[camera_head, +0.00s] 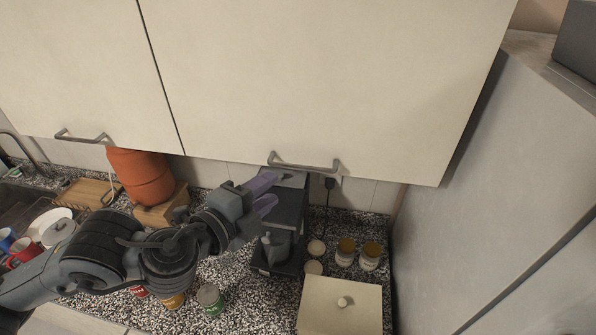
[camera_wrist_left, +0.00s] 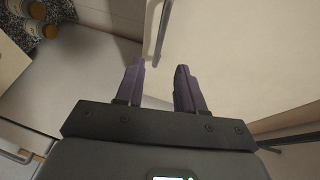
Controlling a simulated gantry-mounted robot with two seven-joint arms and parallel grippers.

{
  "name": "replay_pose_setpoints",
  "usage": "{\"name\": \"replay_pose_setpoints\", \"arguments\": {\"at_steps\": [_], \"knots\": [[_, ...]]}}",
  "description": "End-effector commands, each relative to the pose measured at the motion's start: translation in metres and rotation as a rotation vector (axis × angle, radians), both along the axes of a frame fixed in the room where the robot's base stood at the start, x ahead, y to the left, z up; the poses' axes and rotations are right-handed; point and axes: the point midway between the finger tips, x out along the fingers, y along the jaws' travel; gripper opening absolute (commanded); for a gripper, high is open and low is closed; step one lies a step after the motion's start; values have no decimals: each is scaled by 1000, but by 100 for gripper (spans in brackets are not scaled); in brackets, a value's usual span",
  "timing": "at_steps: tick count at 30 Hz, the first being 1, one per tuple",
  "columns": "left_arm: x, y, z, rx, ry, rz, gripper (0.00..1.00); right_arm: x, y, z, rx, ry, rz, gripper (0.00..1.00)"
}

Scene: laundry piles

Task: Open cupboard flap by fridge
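The cream cupboard flap (camera_head: 330,75) by the fridge is closed, with a grey bar handle (camera_head: 303,165) along its lower edge. The handle also shows in the left wrist view (camera_wrist_left: 161,32), just beyond the fingertips and roughly in line with the gap between them. My left gripper (camera_head: 272,189) is open and empty, its purple fingers pointing toward the handle from below and to its left. In the left wrist view the two fingers (camera_wrist_left: 160,66) are apart with nothing between them. The fridge (camera_head: 490,180) stands at the right. My right gripper is not in view.
A dark coffee machine (camera_head: 284,225) stands on the speckled counter (camera_head: 235,275) close to my gripper. Several cans (camera_head: 345,251) and a cream box (camera_head: 340,305) are to its right. An orange container (camera_head: 142,175) and another cupboard door (camera_head: 75,70) are at left.

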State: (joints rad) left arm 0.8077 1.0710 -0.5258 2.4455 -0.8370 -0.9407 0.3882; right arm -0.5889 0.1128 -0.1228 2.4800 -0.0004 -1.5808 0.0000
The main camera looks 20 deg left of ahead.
Motion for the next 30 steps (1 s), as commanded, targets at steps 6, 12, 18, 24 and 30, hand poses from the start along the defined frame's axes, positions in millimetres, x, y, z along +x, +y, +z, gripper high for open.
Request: {"name": "replay_pose_setpoints", "arguments": {"at_steps": [6, 12, 18, 24, 30], "knots": [[29, -7, -7, -5, 1, 0, 38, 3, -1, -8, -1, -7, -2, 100], [60, -14, -13, -4, 2, -1, 38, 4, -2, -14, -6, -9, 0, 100], [84, -18, -16, -4, 2, 0, 38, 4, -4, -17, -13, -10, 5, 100], [95, -21, -18, -1, 0, -1, 38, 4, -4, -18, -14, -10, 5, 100], [97, -21, -18, -1, 1, -1, 38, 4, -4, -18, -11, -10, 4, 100]]}}
